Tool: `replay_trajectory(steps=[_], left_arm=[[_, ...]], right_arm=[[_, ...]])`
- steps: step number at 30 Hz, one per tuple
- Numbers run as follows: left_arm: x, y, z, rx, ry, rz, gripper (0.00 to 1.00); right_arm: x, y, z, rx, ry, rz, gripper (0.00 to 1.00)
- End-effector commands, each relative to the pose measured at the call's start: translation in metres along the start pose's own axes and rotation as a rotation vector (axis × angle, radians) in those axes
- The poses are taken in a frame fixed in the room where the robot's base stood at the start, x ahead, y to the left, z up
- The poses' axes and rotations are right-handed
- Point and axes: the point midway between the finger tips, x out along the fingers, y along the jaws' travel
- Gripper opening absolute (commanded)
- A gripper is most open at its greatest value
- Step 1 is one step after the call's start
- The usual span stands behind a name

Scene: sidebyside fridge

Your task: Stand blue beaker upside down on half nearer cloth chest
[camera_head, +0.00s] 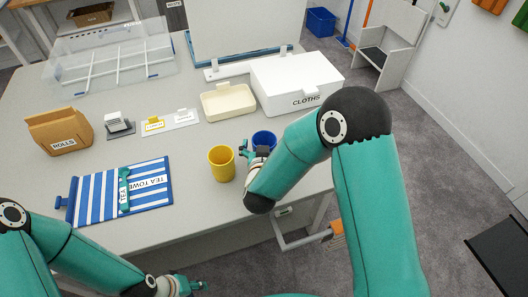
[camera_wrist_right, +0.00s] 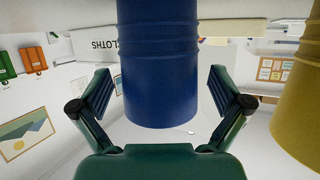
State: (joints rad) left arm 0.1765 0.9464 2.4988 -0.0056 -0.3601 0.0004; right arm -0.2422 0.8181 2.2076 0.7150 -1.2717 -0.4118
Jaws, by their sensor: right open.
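The blue beaker (camera_head: 264,138) stands on the table near its front edge, its open top seeming to face up and its lower part hidden by my right arm. The white cloth chest (camera_head: 292,96), marked CLOTHS, stands behind it with a flat closed top. My right gripper (camera_head: 250,153) is open at the beaker's near side. In the right wrist view, the blue beaker (camera_wrist_right: 158,75) shows between the spread fingers of the gripper (camera_wrist_right: 160,92), with gaps on both sides. My left gripper (camera_head: 190,287) is low at the front, away from the beaker; its fingers are too small to read.
A yellow beaker (camera_head: 221,163) stands just left of the blue one. A cream tray (camera_head: 228,101) sits left of the chest. A striped tea towel (camera_head: 92,197) lies at the front left. A raised white panel (camera_head: 245,30) stands behind the chest.

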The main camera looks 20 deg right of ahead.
Motion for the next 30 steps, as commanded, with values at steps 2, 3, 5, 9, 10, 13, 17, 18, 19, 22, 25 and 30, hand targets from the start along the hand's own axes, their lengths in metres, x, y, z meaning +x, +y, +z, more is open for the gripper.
replay_trajectory(steps=[2,3,5,9,10,13,17,18,19,22,25,30], left_arm=[[0.0003,-0.0001,0.0001,0.000,0.000,0.000,0.40],[0.0004,-0.0002,0.0001,0.000,0.000,0.000,0.40],[0.0004,-0.0002,0.0002,0.000,0.000,0.000,0.40],[0.0004,-0.0002,0.0002,0.000,0.000,0.000,0.40],[0.0004,-0.0002,0.0001,0.000,0.000,0.000,0.40],[0.0004,-0.0002,0.0001,0.000,0.000,0.000,0.40],[0.0004,-0.0002,0.0002,0.000,0.000,0.000,0.40],[0.0004,-0.0001,0.0002,0.000,0.000,0.000,0.40],[0.0004,-0.0001,0.0001,0.000,0.000,0.000,0.40],[0.0004,-0.0001,0.0002,0.000,0.000,0.000,0.40],[0.0005,-0.0002,0.0001,0.000,0.000,0.000,0.40],[0.0010,-0.0004,0.0001,0.000,0.000,0.000,0.40]], right_arm=[[0.0004,-0.0001,0.0002,0.000,0.000,0.000,1.00],[0.0003,-0.0001,0.0002,0.000,0.000,0.000,1.00],[0.0002,-0.0001,0.0002,0.000,0.000,0.000,1.00],[0.0000,-0.0001,0.0001,0.000,0.000,0.000,0.78],[0.0000,-0.0001,0.0001,0.000,0.000,0.000,0.73],[-0.0001,-0.0001,0.0000,0.000,0.000,0.000,0.57],[-0.0002,-0.0001,0.0000,0.000,0.001,0.000,0.36],[-0.0002,-0.0002,-0.0003,0.001,0.001,0.000,0.36],[-0.0002,-0.0002,-0.0003,0.001,0.001,0.000,0.35],[-0.0002,-0.0002,-0.0003,0.001,0.001,0.000,0.35],[-0.0005,-0.0003,-0.0013,0.001,0.002,-0.001,0.35],[-0.0030,-0.0005,-0.0093,0.002,0.004,-0.001,0.35]])
